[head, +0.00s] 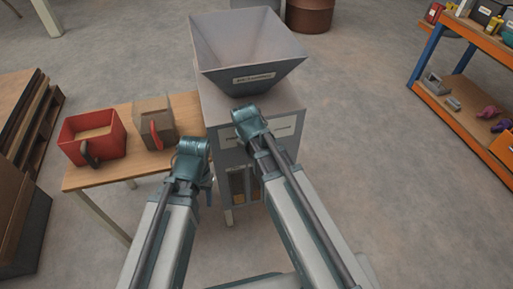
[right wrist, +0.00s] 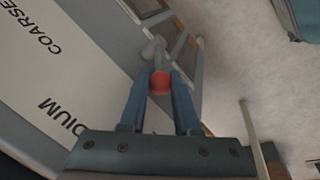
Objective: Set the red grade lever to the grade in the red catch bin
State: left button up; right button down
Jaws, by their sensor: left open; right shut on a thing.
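The red catch bin (head: 108,148) stands on the wooden table at the left, with tan material inside; its grain is too small to judge. The grey sack filler (head: 262,98) stands right of that table. My right gripper (right wrist: 160,92) is shut on the red knob (right wrist: 160,82) of the grade lever, beside the filler's front. A pale scale plate (right wrist: 75,85) in the right wrist view reads COARSE and, partly cut, "DIUM". Which word the lever points to is unclear. My left gripper (head: 205,180) is open and empty, between the table and the filler.
A grey-brown box (head: 152,112) with a red part stands beside the bin on the table (head: 105,178). Stacked pallets (head: 22,125) are at the far left. An orange and blue shelf (head: 455,115) is at the right. The floor between filler and shelf is clear.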

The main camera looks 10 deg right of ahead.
pick_arm(q)
jog(key=shift+f+b, duration=1.15)
jog(key=shift+f, duration=0.2)
pick_arm(e)
jog(key=shift+s+a+f+h, duration=0.1)
jog(key=shift+a+f+h, duration=0.3)
jog(key=shift+h, duration=0.35)
jog(key=shift+a+f+h, duration=0.25)
jog(key=shift+a+h, duration=0.25)
jog(key=shift+h, duration=0.25)
jog(key=c, duration=0.9)
grip_release()
pick_arm(q)
jog(key=shift+r, duration=0.15)
pick_arm(e)
jog(key=shift+r, duration=0.2)
